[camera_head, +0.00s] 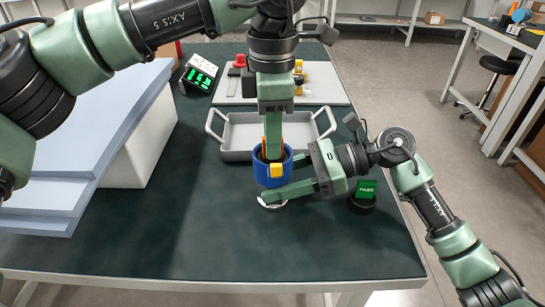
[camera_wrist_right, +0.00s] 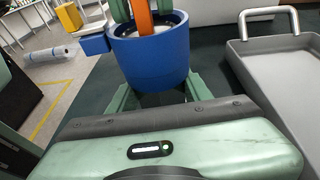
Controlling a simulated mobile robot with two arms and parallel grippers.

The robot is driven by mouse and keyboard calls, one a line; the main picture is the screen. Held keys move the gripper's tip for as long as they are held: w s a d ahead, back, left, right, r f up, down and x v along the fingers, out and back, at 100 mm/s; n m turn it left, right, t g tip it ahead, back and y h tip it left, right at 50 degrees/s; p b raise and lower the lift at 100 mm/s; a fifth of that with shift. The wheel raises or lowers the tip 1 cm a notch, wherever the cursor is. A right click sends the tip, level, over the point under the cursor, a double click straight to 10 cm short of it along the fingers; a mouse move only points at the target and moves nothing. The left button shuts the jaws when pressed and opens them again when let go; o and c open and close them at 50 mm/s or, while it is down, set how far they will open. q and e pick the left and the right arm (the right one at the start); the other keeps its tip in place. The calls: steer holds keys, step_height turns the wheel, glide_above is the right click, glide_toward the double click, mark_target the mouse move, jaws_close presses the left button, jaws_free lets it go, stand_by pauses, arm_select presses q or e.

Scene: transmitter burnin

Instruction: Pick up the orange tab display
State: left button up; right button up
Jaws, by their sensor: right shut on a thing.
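The orange tab (camera_head: 284,148) of the display stands up inside the blue cup-shaped housing (camera_head: 266,177). My left gripper (camera_head: 273,150) points straight down into the housing. In the right wrist view the orange tab (camera_wrist_right: 143,18) lies between my left gripper's green fingers (camera_wrist_right: 143,8); whether they press on it I cannot tell. The display body is mostly hidden inside the blue housing (camera_wrist_right: 155,60). My right gripper (camera_head: 290,175) comes from the right, low, and is shut on the housing.
A grey tray (camera_head: 235,135) with two handles is right behind the housing. A white disc (camera_head: 272,203) lies below my right gripper. A small green "PASS" display (camera_head: 367,189) stands at right, a green-digit meter (camera_head: 198,78) at back left. The front tabletop is clear.

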arm_select(q)
steer(key=shift+f, duration=0.45)
jaws_close()
steer(key=shift+r, duration=0.15)
step_height(320, 180, up, 10)
steer(key=shift+f, duration=0.1)
arm_select(e)
steer(key=o, duration=1.5)
steer(key=shift+c, duration=0.2)
